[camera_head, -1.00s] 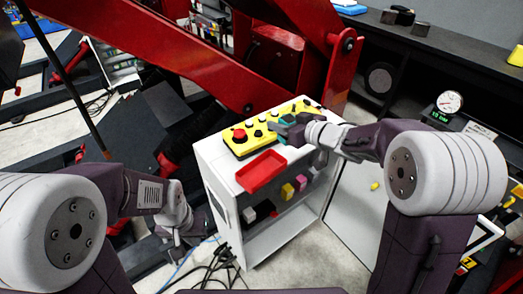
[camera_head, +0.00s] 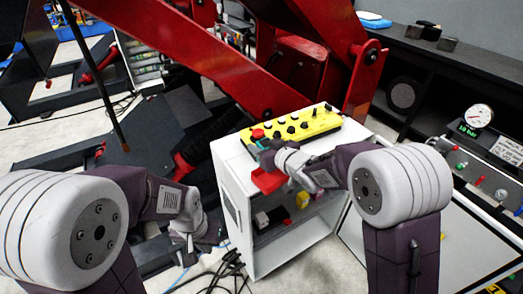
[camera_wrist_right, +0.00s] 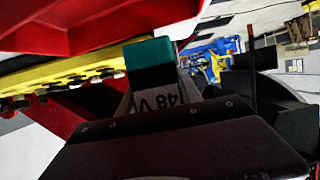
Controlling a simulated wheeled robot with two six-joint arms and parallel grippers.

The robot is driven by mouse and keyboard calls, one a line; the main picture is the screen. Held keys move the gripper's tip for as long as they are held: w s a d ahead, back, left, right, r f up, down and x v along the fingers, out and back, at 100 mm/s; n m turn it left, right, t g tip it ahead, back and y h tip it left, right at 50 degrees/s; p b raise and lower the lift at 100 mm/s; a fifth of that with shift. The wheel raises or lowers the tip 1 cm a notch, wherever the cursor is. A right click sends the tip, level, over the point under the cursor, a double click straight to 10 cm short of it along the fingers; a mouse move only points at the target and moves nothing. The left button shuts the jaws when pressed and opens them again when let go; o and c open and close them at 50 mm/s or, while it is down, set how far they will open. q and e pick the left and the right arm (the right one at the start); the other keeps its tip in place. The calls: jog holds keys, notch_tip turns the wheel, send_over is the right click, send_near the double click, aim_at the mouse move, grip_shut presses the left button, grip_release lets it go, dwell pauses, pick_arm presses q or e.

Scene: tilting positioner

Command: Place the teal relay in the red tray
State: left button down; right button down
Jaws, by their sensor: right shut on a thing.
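The teal relay (camera_wrist_right: 150,60) is held by my right gripper (camera_head: 264,150); its white side with a "48 V" label shows upside down in the right wrist view. In the head view, the relay is mostly hidden by the gripper. The red tray (camera_head: 267,182) lies on top of the white cabinet, just below the gripper in the picture and partly covered by it; it also shows large at the upper left of the wrist view (camera_wrist_right: 70,30). The height of the relay above the tray cannot be told. My left gripper (camera_head: 188,247) hangs left of the cabinet, its jaws unclear.
The yellow control box (camera_head: 318,121) with black knobs and a red button (camera_head: 257,134) stands on the white cabinet (camera_head: 228,180), behind the tray. Small coloured parts lie on the cabinet's shelf. A red lift arm (camera_head: 190,60) rises behind. Cables lie on the floor.

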jog(key=shift+w+f, duration=0.2)
jog(key=shift+f, duration=0.45)
jog(key=shift+s, duration=0.15)
jog(key=shift+f+b, duration=0.25)
jog(key=shift+b, duration=0.05)
jog(key=c, duration=0.8)
grip_release()
jog(key=shift+r, duration=0.2)
